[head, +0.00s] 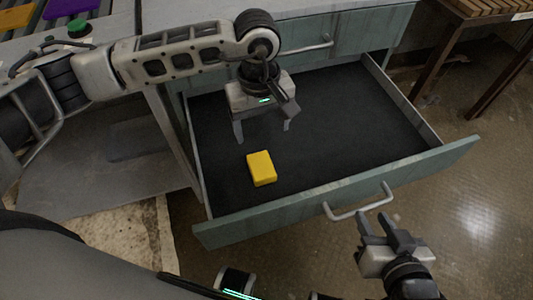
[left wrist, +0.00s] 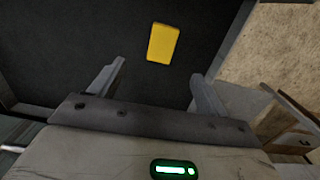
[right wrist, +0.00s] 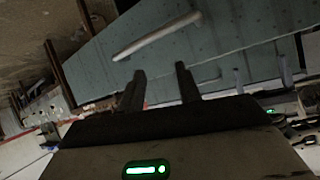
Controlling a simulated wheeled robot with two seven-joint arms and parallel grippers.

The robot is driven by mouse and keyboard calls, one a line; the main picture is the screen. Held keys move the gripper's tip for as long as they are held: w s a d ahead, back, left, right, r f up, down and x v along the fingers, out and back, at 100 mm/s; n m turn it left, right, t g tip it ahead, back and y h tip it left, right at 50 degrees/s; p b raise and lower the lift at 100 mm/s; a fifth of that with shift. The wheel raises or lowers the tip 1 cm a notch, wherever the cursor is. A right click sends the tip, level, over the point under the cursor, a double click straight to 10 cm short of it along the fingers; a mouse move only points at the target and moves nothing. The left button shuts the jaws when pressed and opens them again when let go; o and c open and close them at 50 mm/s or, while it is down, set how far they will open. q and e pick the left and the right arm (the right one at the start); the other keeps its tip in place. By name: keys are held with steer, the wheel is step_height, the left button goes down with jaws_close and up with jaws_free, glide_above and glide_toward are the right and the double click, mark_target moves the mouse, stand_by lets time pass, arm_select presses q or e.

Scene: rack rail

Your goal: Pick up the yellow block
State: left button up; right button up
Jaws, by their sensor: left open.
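The yellow block (head: 262,168) lies on the dark floor of an open drawer (head: 335,190), near its left front part. My left gripper (head: 262,133) is open and empty, pointing down over the drawer behind the block. In the left wrist view the block (left wrist: 163,43) shows ahead of the two spread fingertips (left wrist: 158,70), not between them. My right gripper (head: 374,219) is outside the drawer, near the front handle. Its fingers (right wrist: 160,70) stand apart with nothing between them in the right wrist view.
The drawer has raised side walls and a pale teal front with a metal handle (head: 358,205). The cabinet front (head: 350,35) stands behind it. A green button (head: 79,28) and coloured pads lie on the counter at top left. A wooden table (head: 490,12) stands at top right.

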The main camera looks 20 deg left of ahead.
arm_select(q)
glide_toward(261, 165)
step_height(261, 165, down, 5)
steer(key=shift+w+f, duration=0.1)
steer(key=f, duration=0.5)
steer(key=shift+d+b, duration=0.2)
steer(key=shift+b, duration=0.1)
steer(key=c, duration=1.1)
steer(key=shift+r, duration=0.1)
